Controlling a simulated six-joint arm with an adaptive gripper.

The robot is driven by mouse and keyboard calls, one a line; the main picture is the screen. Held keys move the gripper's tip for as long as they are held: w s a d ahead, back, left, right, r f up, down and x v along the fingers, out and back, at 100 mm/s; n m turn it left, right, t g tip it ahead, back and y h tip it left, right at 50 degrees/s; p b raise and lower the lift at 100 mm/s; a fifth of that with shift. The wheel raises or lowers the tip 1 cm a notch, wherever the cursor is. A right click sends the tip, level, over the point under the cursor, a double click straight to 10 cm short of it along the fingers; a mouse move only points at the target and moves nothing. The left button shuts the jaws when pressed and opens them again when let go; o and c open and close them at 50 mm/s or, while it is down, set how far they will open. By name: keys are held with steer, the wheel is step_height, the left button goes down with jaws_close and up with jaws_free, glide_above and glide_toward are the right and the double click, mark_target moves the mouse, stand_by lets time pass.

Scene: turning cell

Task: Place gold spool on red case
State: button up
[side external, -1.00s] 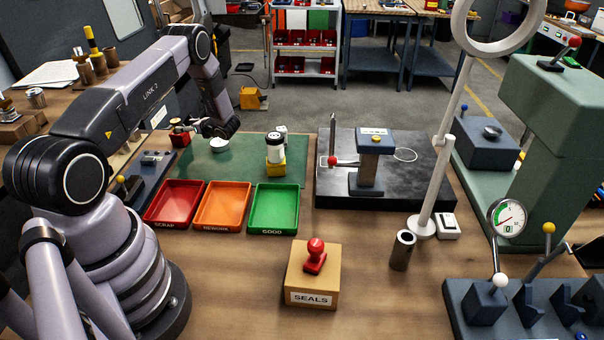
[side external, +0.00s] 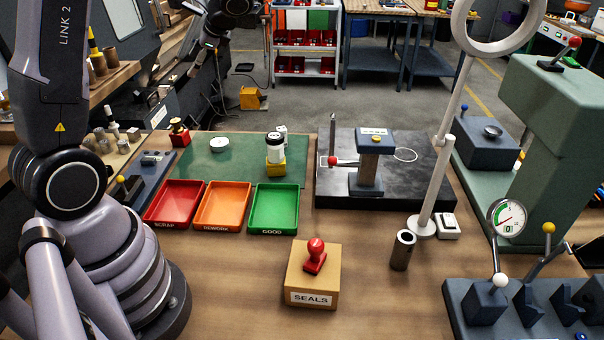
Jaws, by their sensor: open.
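The gold spool (side external: 179,126) stands upright on the small red case (side external: 181,139), at the back left corner of the green mat. The spool appears to touch the case's top; its exact seating is too small to make out. My gripper (side external: 198,70) is raised at the upper left, above and behind the spool and apart from it. It is small and dark against the clutter behind, and it is open with nothing seen between its fingers.
A SEALS box (side external: 313,280) stands in front.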

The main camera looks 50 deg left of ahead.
steer(key=s+d+r+n+t+h, duration=0.2)
steer(key=s+d+r+t+h, duration=0.1)
steer(key=s+d, duration=0.5)
steer(key=s+d+r+n+t+h, duration=0.3)
steer(key=s+d, duration=0.4)
steer(key=d, duration=0.7)
steer(key=shift+s+r+t+h, duration=0.4)
steer(key=shift+r+t+h, duration=0.25)
steer(key=shift+t+h, duration=0.55)
